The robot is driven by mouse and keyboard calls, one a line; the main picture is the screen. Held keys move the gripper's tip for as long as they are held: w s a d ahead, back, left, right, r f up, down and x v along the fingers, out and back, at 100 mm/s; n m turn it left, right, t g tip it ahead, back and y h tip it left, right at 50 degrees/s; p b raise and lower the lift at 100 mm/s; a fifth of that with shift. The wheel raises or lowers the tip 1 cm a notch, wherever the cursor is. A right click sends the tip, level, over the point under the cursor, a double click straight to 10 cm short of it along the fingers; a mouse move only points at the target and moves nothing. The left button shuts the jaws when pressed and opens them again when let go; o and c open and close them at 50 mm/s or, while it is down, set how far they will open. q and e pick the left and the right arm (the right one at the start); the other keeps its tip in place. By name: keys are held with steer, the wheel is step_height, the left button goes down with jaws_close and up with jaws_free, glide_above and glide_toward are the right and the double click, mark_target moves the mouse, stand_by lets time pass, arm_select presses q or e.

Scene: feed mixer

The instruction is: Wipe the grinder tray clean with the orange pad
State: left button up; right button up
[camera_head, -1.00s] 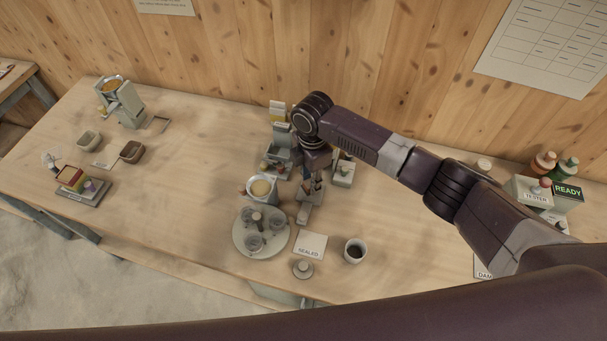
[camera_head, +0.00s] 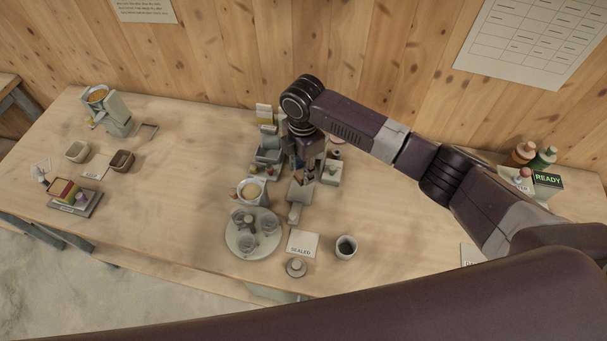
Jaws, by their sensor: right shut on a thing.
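My right gripper (camera_head: 302,178) points down over the middle of the table, among the grey machine parts. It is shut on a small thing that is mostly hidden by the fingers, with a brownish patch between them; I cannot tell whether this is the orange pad. A grey machine (camera_head: 268,154) stands just left of the gripper, with a tray-like part at its front. I cannot tell which is the grinder. My left gripper is not in view.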

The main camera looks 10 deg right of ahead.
steer(key=shift+r, duration=0.35)
steer(key=shift+r, duration=1.5)
